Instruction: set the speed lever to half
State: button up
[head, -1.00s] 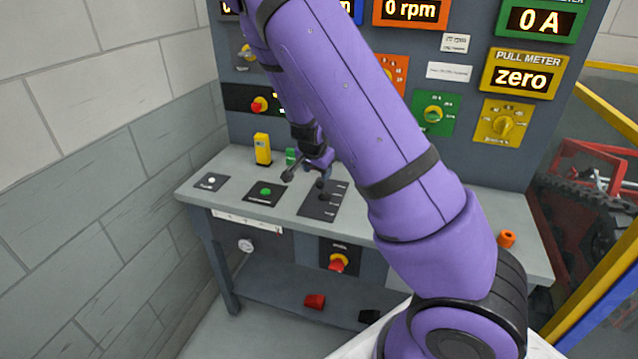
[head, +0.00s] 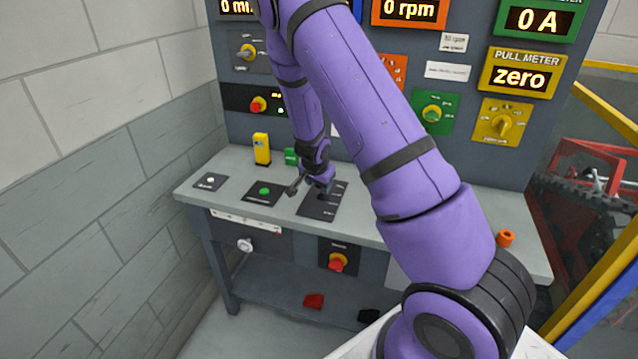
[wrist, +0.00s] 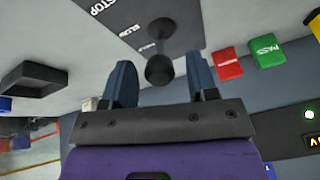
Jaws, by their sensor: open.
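The speed lever (wrist: 160,68) shows in the wrist view as a dark round knob on a short stem. It rises from a dark plate (wrist: 130,14) with STOP and smaller, blurred marks. My gripper (wrist: 161,80) is open, with one blue-grey finger on each side of the knob. I cannot tell if either finger touches it. In the head view my gripper (head: 320,186) is low over the lever plate (head: 316,208) on the bench and hides most of the lever. Which mark the lever stands at is not clear.
On the bench (head: 400,232) are a green button plate (head: 264,192), a white button plate (head: 210,181), a yellow block (head: 262,148) and an orange knob (head: 506,237). A panel of dials and displays rises behind. Red (wrist: 228,66) and green (wrist: 264,50) blocks lie near my fingers.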

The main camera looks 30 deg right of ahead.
jog(key=shift+c, duration=0.2)
grip_shut()
jog(key=shift+w+d, duration=0.1)
jog(key=shift+d, duration=0.05)
jog(key=shift+w+d+r+g+y, duration=0.3)
jog(key=shift+w+d+g+y, duration=0.1)
jog(key=shift+d+g+y, duration=0.2)
jog(key=shift+w+d+r+g+y, duration=0.25)
jog(key=shift+w+d+g+y, duration=0.2)
jog(key=shift+y, duration=0.25)
jog(key=shift+w+d+g+y, duration=0.45)
jog(key=shift+w+d+y, duration=0.2)
jog(key=shift+d, duration=0.25)
jog(key=shift+w+d+g+y, duration=0.4)
jog(key=shift+w+d+y, duration=0.15)
jog(key=shift+w+d, duration=0.25)
jog(key=shift+d, duration=0.1)
jog(key=shift+o, duration=0.2)
grip_release()
jog(key=shift+s, duration=0.1)
